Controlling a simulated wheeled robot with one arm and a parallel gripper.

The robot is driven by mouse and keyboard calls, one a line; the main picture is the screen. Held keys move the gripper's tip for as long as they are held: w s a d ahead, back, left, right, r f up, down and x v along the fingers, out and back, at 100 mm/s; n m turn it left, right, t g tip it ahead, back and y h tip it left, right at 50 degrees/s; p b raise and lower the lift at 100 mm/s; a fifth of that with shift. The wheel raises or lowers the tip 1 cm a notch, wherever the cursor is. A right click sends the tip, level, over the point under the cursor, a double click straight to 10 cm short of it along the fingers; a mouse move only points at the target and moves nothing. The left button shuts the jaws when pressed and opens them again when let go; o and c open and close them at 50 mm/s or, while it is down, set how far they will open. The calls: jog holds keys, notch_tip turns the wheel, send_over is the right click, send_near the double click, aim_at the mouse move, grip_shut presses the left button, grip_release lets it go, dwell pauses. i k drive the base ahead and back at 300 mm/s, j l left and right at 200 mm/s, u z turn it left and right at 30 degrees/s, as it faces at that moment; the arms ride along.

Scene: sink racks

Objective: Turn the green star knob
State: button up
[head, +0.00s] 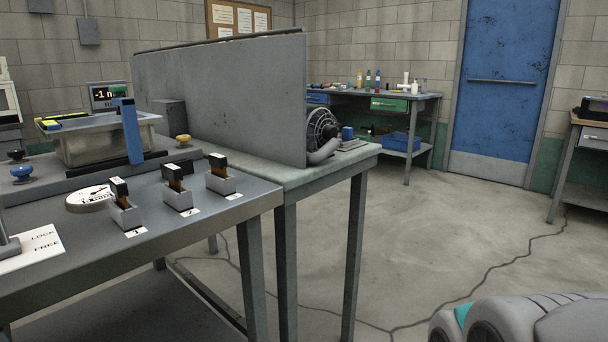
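I cannot make out a green star knob in this view. On the grey bench at the left are a yellow knob (183,140), a blue knob (21,172) and a black knob (16,154). They are small, and their exact shapes are hard to tell. Part of my own arm shows as grey rounded links at the bottom right, apart from the bench. My gripper is not in view.
A tall grey panel (225,95) stands behind. The floor (450,240) at the right is clear, up to a blue door (505,85).

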aim_at(117, 90)
jog(key=u, duration=1.35)
